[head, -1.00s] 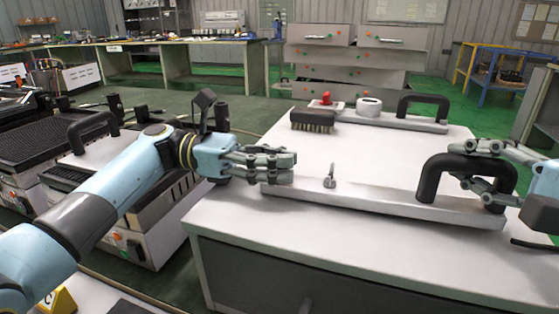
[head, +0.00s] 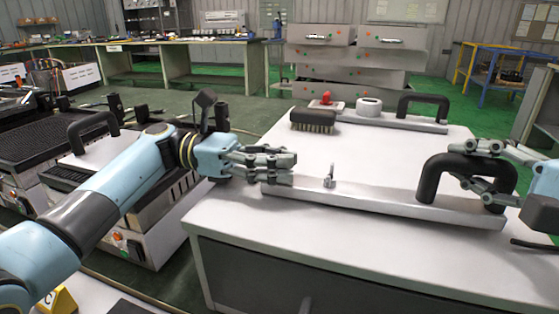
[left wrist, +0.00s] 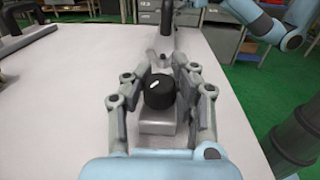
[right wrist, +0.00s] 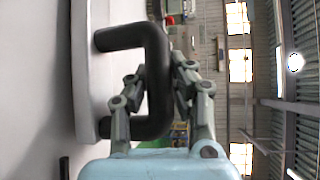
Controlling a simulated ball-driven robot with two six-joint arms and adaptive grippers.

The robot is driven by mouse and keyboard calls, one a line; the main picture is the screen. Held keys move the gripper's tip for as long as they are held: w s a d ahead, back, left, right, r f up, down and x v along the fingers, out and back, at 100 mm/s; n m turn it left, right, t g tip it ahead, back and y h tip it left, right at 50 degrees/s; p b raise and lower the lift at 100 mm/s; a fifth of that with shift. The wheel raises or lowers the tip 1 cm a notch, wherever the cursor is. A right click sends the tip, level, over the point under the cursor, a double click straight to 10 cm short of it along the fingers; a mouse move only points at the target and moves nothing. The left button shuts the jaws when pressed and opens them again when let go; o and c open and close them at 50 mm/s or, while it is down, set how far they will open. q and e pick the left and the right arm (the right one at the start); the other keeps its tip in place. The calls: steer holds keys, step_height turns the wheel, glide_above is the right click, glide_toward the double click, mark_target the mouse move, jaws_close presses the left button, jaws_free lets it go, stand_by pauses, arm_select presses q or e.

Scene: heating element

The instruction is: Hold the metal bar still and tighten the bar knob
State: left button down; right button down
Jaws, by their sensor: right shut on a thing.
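The long metal bar (head: 385,203) lies on the white table. A black arched handle (head: 430,172) stands at its right end and a small metal stud (head: 329,177) rises from its left half. My right gripper (head: 465,163) is shut on the handle; its fingers lie on both sides of the handle in the right wrist view (right wrist: 157,80). My left gripper (head: 290,168) is at the bar's left end. In the left wrist view, a black knob (left wrist: 158,94) with a white mark is between its open fingers. The fingers hide the knob in the head view.
A second bar (head: 395,121) with a black handle and white knob lies at the table's back, beside a black brush (head: 312,121) and a red-topped item (head: 326,101). Machines (head: 110,170) stand left of the table. The table in front of the bar is clear.

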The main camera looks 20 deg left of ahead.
arm_select(q)
steer(key=c, duration=1)
jaws_free()
steer(key=shift+f, duration=0.1)
step_height(320, 180, up, 10)
